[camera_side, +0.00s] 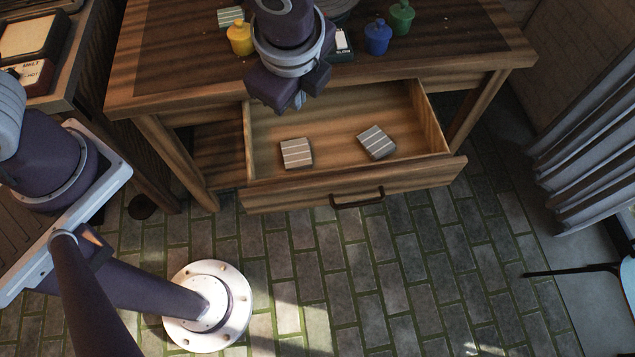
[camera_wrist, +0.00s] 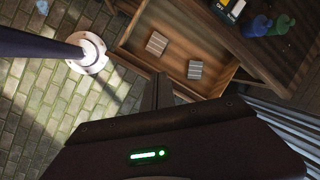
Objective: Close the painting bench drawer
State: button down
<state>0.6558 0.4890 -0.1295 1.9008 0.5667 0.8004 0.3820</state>
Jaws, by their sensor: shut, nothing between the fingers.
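The wooden bench drawer (camera_side: 270,195) is pulled out from under the painting bench (camera_side: 150,93), with a dark handle (camera_side: 357,198) on its front. Two striped grey blocks, a left one (camera_side: 296,153) and a right one (camera_side: 376,143), lie apart on the drawer floor. My gripper (camera_side: 298,102) shows at the bench's front edge in the side view, above the back part of the drawer. Its fingers are shut with nothing between them. In the wrist view the shut fingers (camera_wrist: 160,92) point toward the open drawer (camera_wrist: 125,47), where both blocks show.
A yellow pot (camera_side: 240,38), a blue pot (camera_side: 377,37) and a green pot (camera_side: 401,17) stand on the bench top. A grey curtain (camera_side: 590,130) hangs at the right. The brick floor (camera_side: 400,270) in front of the drawer is clear.

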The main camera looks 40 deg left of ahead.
jog(key=s+d+f+m, duration=0.4)
jog(key=d+f+m, duration=0.3)
jog(key=f, duration=0.6)
jog(key=m, duration=0.2)
send_over(314, 199)
jog(key=s+d, duration=0.2)
jog(key=shift+y, duration=0.4)
jog(key=shift+w+a+f, duration=0.1)
jog(key=shift+f, duration=3.8)
jog(key=shift+w+f, duration=0.1)
jog(key=shift+f, duration=3.8)
jog(key=shift+a, duration=0.1)
jog(key=w+a, duration=1.7)
jog(key=shift+w+a, duration=0.2)
jog(key=shift+w, duration=0.05)
